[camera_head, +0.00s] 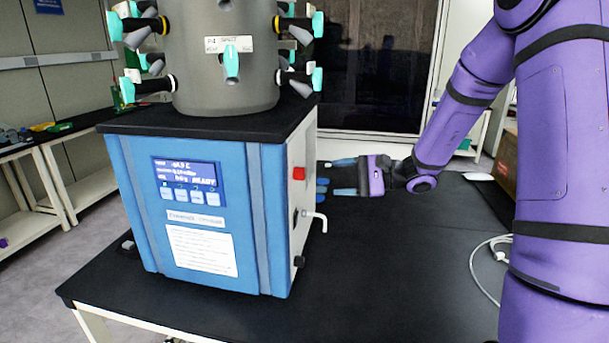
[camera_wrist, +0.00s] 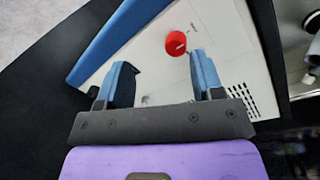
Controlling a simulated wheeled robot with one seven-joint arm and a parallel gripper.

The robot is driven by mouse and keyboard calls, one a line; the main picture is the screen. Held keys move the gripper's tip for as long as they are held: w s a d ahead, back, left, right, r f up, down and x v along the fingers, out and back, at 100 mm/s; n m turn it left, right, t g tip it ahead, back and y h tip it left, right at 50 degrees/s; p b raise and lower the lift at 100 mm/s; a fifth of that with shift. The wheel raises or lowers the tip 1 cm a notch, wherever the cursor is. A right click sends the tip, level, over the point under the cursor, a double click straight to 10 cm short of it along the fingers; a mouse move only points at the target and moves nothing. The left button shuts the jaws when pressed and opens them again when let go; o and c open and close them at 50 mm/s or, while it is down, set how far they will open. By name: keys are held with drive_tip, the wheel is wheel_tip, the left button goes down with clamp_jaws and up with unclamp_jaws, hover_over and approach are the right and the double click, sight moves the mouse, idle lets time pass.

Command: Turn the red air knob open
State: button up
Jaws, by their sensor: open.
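The red air knob (camera_head: 298,173) is on the right side panel of the blue freeze dryer (camera_head: 205,237). In the wrist view the red knob (camera_wrist: 176,43) is round, with a small light mark on its face, on the white panel (camera_wrist: 215,35). My gripper (camera_head: 333,187) is to the right of the panel, fingers pointing at it. In the wrist view my gripper (camera_wrist: 163,75) has its two blue fingers apart with nothing between them. The knob is beyond the fingertips, nearer the right finger. I cannot tell the exact gap to the panel.
A white bent pipe (camera_head: 317,217) sticks out of the side panel below my gripper. A grey drum (camera_head: 222,85) with several teal-tipped valves stands on top. A white cable (camera_head: 478,268) lies on the black table (camera_head: 400,285) at right. The table between is clear.

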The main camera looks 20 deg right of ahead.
sight(305, 174)
drive_tip(key=w+a, duration=0.2)
drive_tip(key=w+a+f+m+t, duration=0.1)
drive_tip(key=w+a, duration=0.1)
drive_tip(key=w, duration=0.1)
drive_tip(key=w+a+t, duration=0.1)
drive_tip(key=w+a, duration=0.1)
drive_tip(key=a, duration=0.1)
drive_tip(key=shift+w+f+m, duration=0.3)
drive_tip(key=shift+w+m, duration=0.05)
drive_tip(key=shift+m, duration=0.05)
drive_tip(key=c, duration=0.9)
